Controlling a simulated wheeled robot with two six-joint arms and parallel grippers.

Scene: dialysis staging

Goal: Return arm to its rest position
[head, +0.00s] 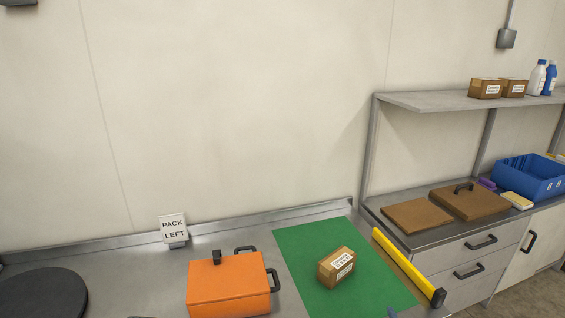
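Neither of my grippers nor my arms can be made out in the head view. On the steel worktop, an orange lidded box (228,287) with black handles stands at the front middle. A green mat (305,245) lies to its right. A small brown carton (337,267) with a white label rests on the mat, set at an angle. A sign reading "PACK LEFT" (173,228) stands at the worktop's back edge.
A black round disc (42,294) lies at the left. A yellow bar (405,264) with a black end runs along the mat's right side. The right counter holds brown boards (416,216) and a blue bin (528,177). Cartons (486,88) and bottles (537,77) stand on the shelf above.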

